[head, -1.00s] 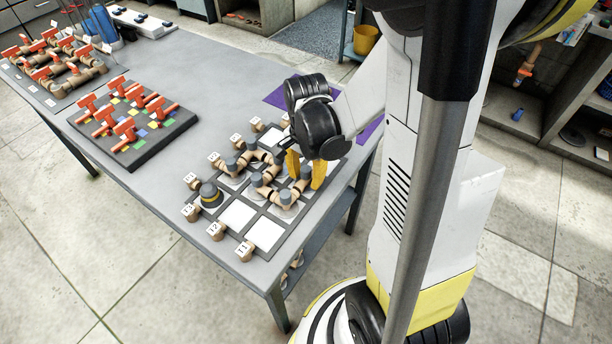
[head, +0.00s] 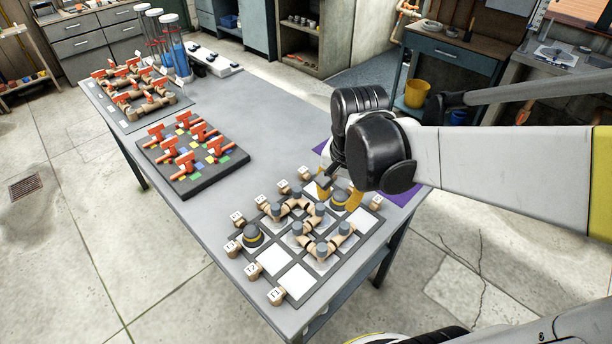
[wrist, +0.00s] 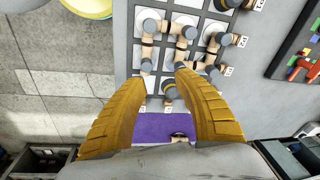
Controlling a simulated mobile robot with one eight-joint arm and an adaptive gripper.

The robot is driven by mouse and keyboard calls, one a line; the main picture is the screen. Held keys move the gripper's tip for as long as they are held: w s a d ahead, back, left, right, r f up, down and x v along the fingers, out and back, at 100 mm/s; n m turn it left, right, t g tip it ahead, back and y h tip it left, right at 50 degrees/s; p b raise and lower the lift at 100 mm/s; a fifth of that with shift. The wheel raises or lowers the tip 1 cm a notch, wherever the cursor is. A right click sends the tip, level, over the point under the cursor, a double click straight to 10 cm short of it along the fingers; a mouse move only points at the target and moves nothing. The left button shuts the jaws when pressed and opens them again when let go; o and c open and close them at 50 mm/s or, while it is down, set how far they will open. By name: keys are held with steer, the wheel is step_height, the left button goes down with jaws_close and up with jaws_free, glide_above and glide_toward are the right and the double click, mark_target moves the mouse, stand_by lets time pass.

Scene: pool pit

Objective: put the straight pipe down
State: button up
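The exact gap from fingertips to nearby pieces is hard to judge.
Other capped pipe pieces (head: 297,204) fill the board's middle. Bare white squares (head: 274,261) lie at its front. Numbered tan blocks (head: 275,297) line the edge. A dark tray of orange-handled valves (head: 190,160) sits left. A purple mat (wrist: 160,128) lies beyond the board.

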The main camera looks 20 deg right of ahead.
steer(key=s+a+r+n+t, duration=0.3)
steer(key=a+r+n+t, duration=0.2)
steer(key=a+n, duration=0.3)
steer(key=shift+s+r+n, duration=0.3)
steer(key=shift+r+n, duration=0.35)
steer(key=shift+n, duration=0.45)
steer(key=shift+a, duration=0.1)
